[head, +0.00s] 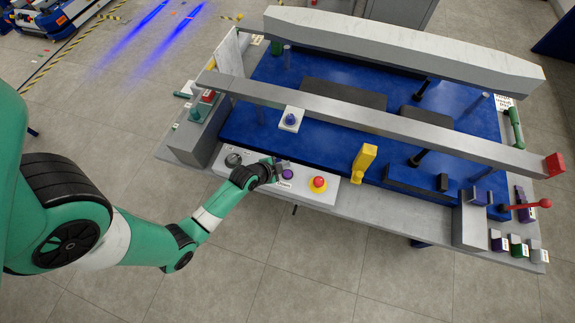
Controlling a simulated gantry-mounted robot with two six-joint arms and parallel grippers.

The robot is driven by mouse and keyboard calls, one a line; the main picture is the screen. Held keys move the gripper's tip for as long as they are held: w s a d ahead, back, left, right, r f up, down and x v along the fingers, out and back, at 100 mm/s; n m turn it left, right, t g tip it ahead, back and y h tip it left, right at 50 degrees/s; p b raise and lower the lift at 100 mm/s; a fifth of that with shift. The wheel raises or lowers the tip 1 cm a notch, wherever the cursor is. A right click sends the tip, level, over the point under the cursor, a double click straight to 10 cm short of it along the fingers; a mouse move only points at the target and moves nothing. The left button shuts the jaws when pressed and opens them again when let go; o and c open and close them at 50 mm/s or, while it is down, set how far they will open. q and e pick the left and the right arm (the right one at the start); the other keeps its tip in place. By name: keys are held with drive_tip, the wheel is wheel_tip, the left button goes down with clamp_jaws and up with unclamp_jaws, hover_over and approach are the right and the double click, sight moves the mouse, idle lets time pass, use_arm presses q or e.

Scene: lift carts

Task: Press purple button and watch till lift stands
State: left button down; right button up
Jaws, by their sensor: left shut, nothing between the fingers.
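The purple button (288,174) is on the light front panel (225,168) of the lift cart (345,200), with a small label just below it. My left gripper (277,165) is shut and empty, with its tips at or just above the button; I cannot tell if they touch it. The gripper hides part of the panel beside the button. The cart has a blue deck (320,146) under long grey beams. I cannot tell whether the lift is moving. My right gripper is not in view.
A red mushroom button (319,183) on a yellow base sits right of the purple button. A yellow upright block (363,162), a dark round knob (233,159) and a red-knobbed lever (543,203) are also on the cart. The floor in front is clear.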

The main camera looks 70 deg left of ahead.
sight(285, 175)
use_arm(q)
wheel_tip(285, 175, down, 4)
drive_tip(key=b, duration=0.3)
drive_tip(key=shift+f, duration=0.45)
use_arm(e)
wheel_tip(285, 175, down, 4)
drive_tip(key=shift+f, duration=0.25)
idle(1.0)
use_arm(q)
drive_tip(key=shift+f+b, duration=0.4)
drive_tip(key=shift+b, duration=0.05)
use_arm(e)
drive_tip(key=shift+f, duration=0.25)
